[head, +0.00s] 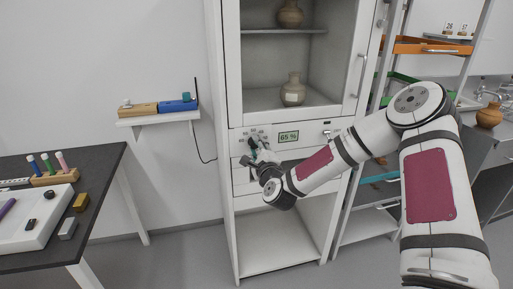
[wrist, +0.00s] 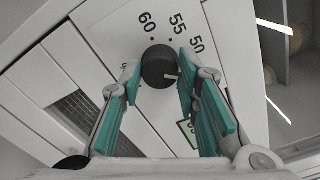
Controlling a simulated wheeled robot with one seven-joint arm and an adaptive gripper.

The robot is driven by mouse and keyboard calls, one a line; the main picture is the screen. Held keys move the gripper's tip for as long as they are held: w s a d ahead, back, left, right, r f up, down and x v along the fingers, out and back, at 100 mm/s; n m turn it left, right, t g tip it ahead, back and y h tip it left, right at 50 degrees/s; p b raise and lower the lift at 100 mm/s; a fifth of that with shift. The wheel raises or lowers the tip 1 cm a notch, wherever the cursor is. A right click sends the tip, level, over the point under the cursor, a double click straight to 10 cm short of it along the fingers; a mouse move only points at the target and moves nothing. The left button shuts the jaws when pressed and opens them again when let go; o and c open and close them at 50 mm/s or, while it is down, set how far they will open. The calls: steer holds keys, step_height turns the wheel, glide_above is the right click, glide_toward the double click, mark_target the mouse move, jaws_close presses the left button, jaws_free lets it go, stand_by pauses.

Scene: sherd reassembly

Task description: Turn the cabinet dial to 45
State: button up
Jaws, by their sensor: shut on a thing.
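The black cabinet dial (wrist: 159,64) is between the teal fingertips of my gripper (wrist: 160,73) in the wrist view. The gripper is shut on it. The printed numbers 60, 55 and 50 show above and to the right of the dial. The dial's white mark points right and slightly down, toward the right finger, which hides the scale there. In the head view my gripper (head: 254,148) is at the left of the cabinet's control panel, and it mostly hides the dial. A green display (head: 289,136) on the panel reads 65 %.
The white cabinet (head: 232,75) holds vases behind its upper door, with an open compartment below. A small wall shelf (head: 160,118) is to the left. A dark table (head: 100,160) with tools stands at far left. A rack (head: 430,45) stands close on the right.

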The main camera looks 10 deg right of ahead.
steer(key=shift+d+m, duration=0.1)
steer(key=shift+m, duration=0.2)
steer(key=o, duration=1.2)
steer(key=shift+s, duration=0.1)
steer(key=s, duration=1.1)
steer(key=shift+s, duration=0.4)
